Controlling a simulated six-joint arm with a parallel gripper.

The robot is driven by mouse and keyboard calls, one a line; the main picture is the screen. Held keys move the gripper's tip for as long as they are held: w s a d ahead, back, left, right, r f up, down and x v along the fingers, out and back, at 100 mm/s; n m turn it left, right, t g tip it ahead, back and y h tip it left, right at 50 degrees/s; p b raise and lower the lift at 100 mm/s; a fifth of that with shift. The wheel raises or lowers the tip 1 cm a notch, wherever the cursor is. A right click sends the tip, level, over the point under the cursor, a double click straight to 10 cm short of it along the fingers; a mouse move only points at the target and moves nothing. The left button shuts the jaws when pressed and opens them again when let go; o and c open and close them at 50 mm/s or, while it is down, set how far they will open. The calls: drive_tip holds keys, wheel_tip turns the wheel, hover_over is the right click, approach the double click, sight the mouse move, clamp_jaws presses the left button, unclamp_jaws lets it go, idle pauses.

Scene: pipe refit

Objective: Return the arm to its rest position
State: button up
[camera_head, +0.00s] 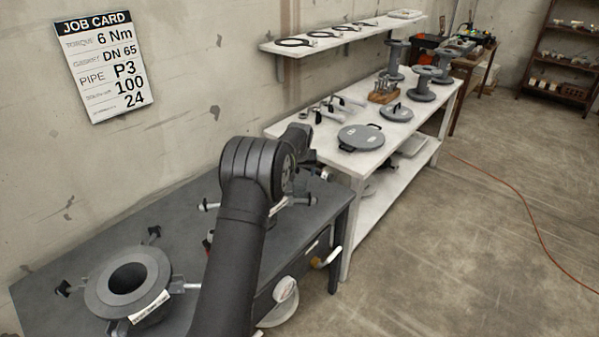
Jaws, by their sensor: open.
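My dark grey arm (240,235) rises from the bottom centre of the head camera view. It bends at a large joint (255,168), and a further dark part (297,138) shows just behind that joint. My gripper cannot be made out; the arm hides that area. A grey flanged pipe piece (103,292) stands upright on the dark workbench (205,258) at the lower left, with a white label on its front and black-knobbed clamps around it.
Behind the arm, more knobbed clamp parts (208,206) sit on the bench. A white table (335,160) holds a grey round lid (361,137), a smaller lid (396,112) and flanged spools (420,84). A wall shelf (340,38) holds gaskets. A job card (101,66) hangs left. The right floor is open, crossed by an orange cable (530,215).

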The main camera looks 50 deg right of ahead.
drive_tip(key=shift+f, duration=0.1)
drive_tip(key=x, duration=1.2)
drive_tip(key=shift+f, duration=0.1)
drive_tip(key=shift+r, duration=0.2)
